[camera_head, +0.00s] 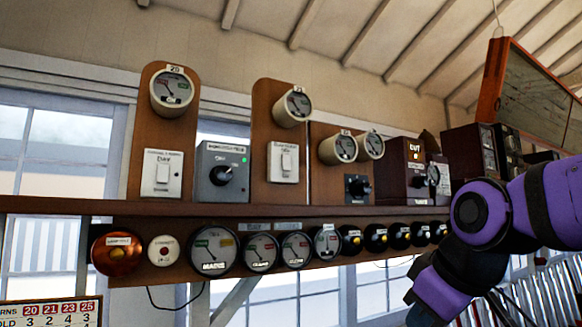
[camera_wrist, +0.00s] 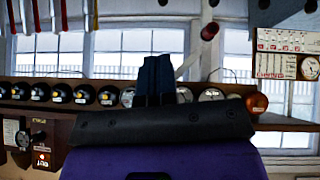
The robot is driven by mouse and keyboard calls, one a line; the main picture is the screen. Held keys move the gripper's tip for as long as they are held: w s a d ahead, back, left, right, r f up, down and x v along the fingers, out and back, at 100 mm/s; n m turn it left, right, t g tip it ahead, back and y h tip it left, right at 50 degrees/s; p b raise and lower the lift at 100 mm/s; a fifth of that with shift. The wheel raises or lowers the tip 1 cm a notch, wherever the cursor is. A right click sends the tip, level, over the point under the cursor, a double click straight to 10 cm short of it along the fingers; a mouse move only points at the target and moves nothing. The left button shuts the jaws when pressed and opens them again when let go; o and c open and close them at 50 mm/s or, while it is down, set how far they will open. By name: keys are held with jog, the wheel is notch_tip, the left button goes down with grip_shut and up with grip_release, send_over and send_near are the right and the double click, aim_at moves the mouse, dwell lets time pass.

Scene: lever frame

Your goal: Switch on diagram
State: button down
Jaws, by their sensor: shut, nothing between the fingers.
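The diagram (camera_head: 540,95) is a dark panel in an orange-brown wooden case, hung high at the right of the head view. Faint lines show on its face; I cannot make out a switch on it or whether it is lit. It is not visible in the wrist view. My gripper (camera_wrist: 155,78) shows in the wrist view, its two dark blue fingers together with nothing between them. In that view it appears in front of the round dials, apart from them as far as I can tell.
A wooden shelf (camera_head: 300,211) carries switches, round dials and a box (camera_head: 405,170) with a lit window. Below it hang several dials, black domes and a copper dome (camera_head: 117,254). Lever handles (camera_head: 545,298) stand at lower right. The wrist view is upside down.

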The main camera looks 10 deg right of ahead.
aim_at(287, 169)
jog(key=w+a+r+n+t+y, duration=0.1)
jog(key=w+a+r+n+t, duration=0.2)
jog(key=w+r+n, duration=0.5)
jog(key=w+a+r+n+t+y, duration=0.2)
jog(key=w+r+n+t, duration=0.3)
jog(key=w+r, duration=1.1)
notch_tip(287, 169, up, 5)
jog(key=a+n, duration=0.1)
jog(key=n, duration=0.2)
jog(key=shift+w+r, duration=0.2)
jog(key=shift+w, duration=0.05)
jog(key=shift+w, duration=0.1)
jog(key=x, duration=1.3)
jog(key=shift+w+a+r, duration=0.15)
jog(key=shift+w+a, duration=0.1)
jog(key=shift+w, duration=0.15)
jog(key=shift+w, duration=0.2)
